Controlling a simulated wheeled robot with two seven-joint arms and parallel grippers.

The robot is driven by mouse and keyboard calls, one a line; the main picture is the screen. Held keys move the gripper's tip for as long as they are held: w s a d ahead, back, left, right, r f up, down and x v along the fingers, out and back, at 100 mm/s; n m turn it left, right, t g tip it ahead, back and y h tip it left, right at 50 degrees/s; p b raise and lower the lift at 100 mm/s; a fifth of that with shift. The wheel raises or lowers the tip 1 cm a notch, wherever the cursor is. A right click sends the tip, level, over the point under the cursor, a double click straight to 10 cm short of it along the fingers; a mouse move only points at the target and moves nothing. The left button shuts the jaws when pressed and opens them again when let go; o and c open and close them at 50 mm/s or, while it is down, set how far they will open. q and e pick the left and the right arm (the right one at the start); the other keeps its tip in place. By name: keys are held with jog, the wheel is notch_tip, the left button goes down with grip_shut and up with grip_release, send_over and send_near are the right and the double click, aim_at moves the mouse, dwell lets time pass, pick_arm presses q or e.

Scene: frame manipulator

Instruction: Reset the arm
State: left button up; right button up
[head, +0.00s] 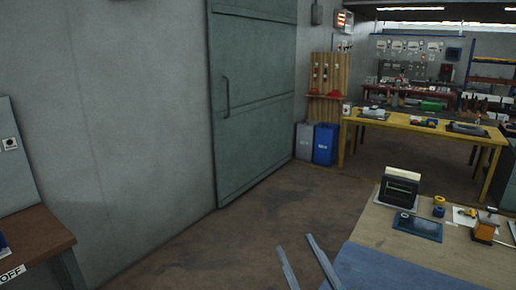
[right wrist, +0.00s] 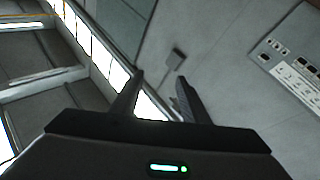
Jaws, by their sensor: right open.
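My right gripper (head: 295,241) shows at the bottom of the head view as two slim grey fingers. They are apart with nothing between them. They stand over open floor, left of the blue mat at the front corner of the near table. In the right wrist view the right gripper (right wrist: 160,76) is also open and empty. That view looks up past the fingers at the wall and ceiling. My left gripper is in neither view.
A wooden table (head: 456,258) at the right holds a black framed device (head: 399,189), tape rolls, a dark blue board (head: 417,227) and an orange tool (head: 485,230). A brown bench (head: 32,234) stands at the left. Brown floor (head: 235,245) between is clear.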

jog(key=s+d+f+m+g+h, duration=0.2)
jog(key=d+f+g, duration=0.1)
jog(key=f, duration=0.5)
jog(key=s+d+f+m+g+h, duration=0.1)
jog(key=s+d+f+g+h, duration=0.15)
jog(key=f, duration=0.55)
jog(key=s+d+f+m+g+h, duration=0.2)
jog(key=d+f+g+h, duration=0.15)
jog(key=f, duration=0.45)
jog(key=s+d+f+g, duration=0.1)
jog(key=s+f, duration=0.2)
jog(key=s+d+f+g, duration=0.1)
jog(key=s+f, duration=0.2)
jog(key=s+d+f+g, duration=0.1)
jog(key=s+f, duration=0.2)
jog(key=f, duration=0.1)
jog(key=shift+s+d+g, duration=0.25)
jog(key=shift+d+g, duration=0.05)
jog(key=shift+d, duration=0.05)
jog(key=s+d+f+g, duration=0.2)
jog(key=s+f+g, duration=0.3)
jog(key=s, duration=0.7)
notch_tip(320, 180, down, 34)
jog(key=b, duration=0.5)
jog(key=s+d+f+g+b, duration=0.2)
jog(key=s+f+b, duration=0.3)
jog(key=s+f, duration=1.4)
notch_tip(320, 180, down, 4)
jog(key=shift+d+r, duration=0.15)
jog(key=shift+d, duration=0.2)
